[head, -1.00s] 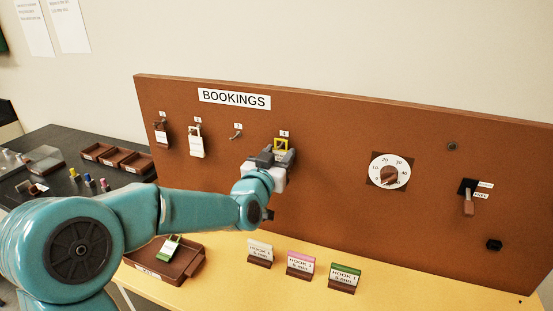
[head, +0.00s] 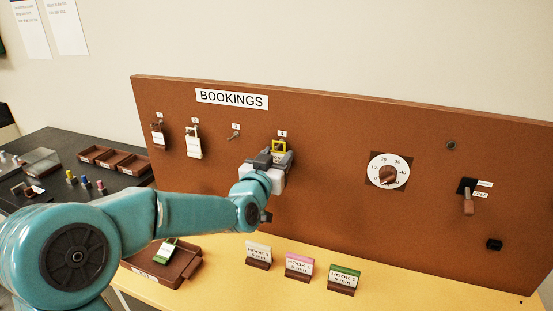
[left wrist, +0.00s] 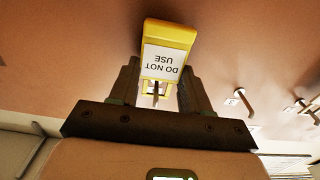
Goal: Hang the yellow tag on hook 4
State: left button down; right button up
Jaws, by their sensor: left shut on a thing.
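The yellow tag (head: 279,146) is at the board just below the number 4 label (head: 282,134). My left gripper (head: 270,157) is shut on it. A small metal peg end shows inside the tag's frame, between the fingers. Hook 4 is mostly hidden by the tag and gripper, so I cannot tell whether the tag hangs on it. My right gripper is not in view.
Hook 3 (head: 234,136) is bare. A brown tag (head: 159,137) and a white tag (head: 193,144) hang to its left. A tray (head: 187,267) holding a green tag and several signs stand on the yellow table below. A dial (head: 389,171) is to the right.

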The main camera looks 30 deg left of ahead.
pick_arm(q)
jog(key=shift+f, duration=0.1)
jog(key=shift+c, duration=2.2)
grip_release()
jog(key=shift+c, duration=0.3)
jog(key=shift+s+f+b, duration=0.1)
jog(key=shift+s+b, duration=0.2)
jog(key=shift+b, duration=0.05)
jog(key=b+v, duration=0.2)
jog(key=v, duration=0.5)
jog(key=shift+s+d, duration=0.15)
jog(key=shift+s, duration=0.05)
